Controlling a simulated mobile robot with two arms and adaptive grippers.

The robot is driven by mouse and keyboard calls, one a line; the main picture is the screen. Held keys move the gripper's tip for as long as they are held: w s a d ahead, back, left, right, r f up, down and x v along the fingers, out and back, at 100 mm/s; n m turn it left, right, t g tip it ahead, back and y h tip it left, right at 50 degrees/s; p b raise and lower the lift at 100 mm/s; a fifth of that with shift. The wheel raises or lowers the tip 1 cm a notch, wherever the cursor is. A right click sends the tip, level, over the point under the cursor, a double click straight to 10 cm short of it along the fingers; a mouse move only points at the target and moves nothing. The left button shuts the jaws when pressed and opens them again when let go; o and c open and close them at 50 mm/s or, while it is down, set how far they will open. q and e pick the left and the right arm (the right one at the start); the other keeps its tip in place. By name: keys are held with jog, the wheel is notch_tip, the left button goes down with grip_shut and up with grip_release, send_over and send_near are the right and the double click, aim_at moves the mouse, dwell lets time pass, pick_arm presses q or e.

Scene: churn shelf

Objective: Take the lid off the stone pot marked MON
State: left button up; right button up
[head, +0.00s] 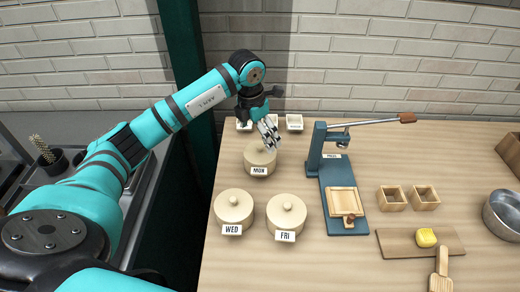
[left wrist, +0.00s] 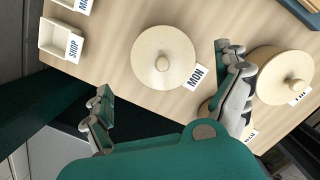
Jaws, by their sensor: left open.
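The round stone pot marked MON (head: 259,165) stands on the wooden table with its knobbed lid (head: 253,153) on. In the left wrist view the lid (left wrist: 150,50) shows from above, its small round knob (left wrist: 162,63) near the middle, the MON label beside it. My left gripper (head: 270,134) is above and just behind the pot in the head view, fingers pointing down. In the left wrist view the gripper (left wrist: 168,92) has its fingers wide apart with nothing between them, and they appear clear of the lid. My right gripper is in neither view.
Lidded pots marked WED (head: 232,212) and FRI (head: 286,217) stand in front. A blue press (head: 334,183) with a long lever stands to the right. Small white boxes (head: 294,123) sit behind the MON pot. A dark green post (head: 184,90) rises at the table's left.

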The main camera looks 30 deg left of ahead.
aim_at(260, 146)
pick_arm(q)
jog(key=shift+f, duration=0.45)
jog(key=shift+w+d+f+p, duration=0.1)
jog(key=shift+f+p, duration=0.45)
jog(key=shift+f, duration=0.65)
jog(key=shift+w+d+f+p, duration=0.1)
jog(key=shift+f+p, duration=0.45)
jog(key=shift+f, duration=0.6)
